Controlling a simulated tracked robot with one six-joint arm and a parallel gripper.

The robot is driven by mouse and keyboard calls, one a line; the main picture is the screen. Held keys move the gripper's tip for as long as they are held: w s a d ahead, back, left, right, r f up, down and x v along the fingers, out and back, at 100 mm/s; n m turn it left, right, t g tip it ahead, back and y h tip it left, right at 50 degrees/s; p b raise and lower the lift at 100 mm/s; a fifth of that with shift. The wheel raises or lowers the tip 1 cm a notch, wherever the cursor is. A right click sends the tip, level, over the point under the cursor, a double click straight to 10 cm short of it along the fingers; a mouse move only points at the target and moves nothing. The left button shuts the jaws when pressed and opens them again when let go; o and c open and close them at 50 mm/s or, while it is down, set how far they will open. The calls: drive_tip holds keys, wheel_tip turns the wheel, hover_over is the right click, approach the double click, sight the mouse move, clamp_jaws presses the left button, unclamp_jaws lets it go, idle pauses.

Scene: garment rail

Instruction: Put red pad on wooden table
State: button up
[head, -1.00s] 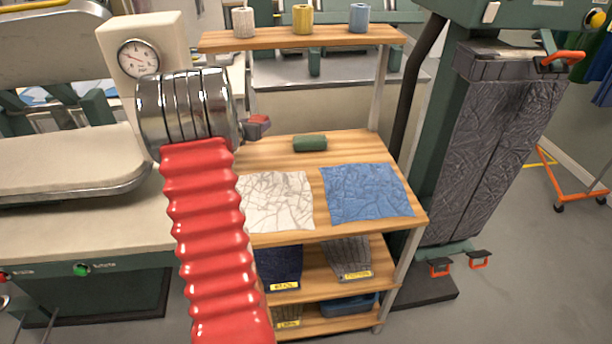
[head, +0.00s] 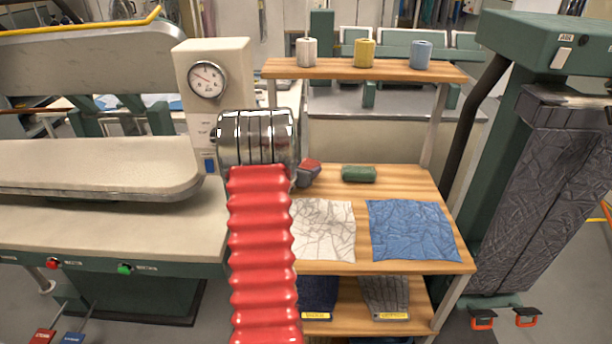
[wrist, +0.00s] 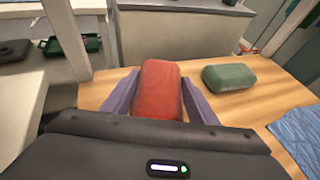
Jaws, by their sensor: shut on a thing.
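The red pad (wrist: 158,88) sits between the two purple fingers of my gripper (wrist: 160,80) in the wrist view, and the gripper is shut on it. In the head view the red pad (head: 311,165) shows only as a small patch beside my red ribbed arm, which hides much of the gripper. It is over the back left of the wooden table (head: 412,187), low near its top; whether it touches the wood I cannot tell. A green pad (head: 358,174) lies on the table just right of the red pad, apart from it.
A white cloth (head: 325,228) and a blue cloth (head: 412,230) lie on the table's front part. An upper shelf (head: 340,69) holds white, yellow and blue spools. A pressing machine with a gauge (head: 206,79) stands left. Bare wood shows around the green pad.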

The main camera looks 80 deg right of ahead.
drive_tip(key=shift+f, duration=1.3)
drive_tip(key=shift+f, duration=0.1)
drive_tip(key=o, duration=1.1)
drive_tip(key=shift+o, duration=0.2)
drive_tip(key=shift+w+a+r, duration=0.15)
drive_tip(key=shift+a+r, duration=0.15)
drive_tip(key=shift+a, duration=0.1)
drive_tip(key=v, duration=1.1)
drive_tip(key=shift+a, duration=0.1)
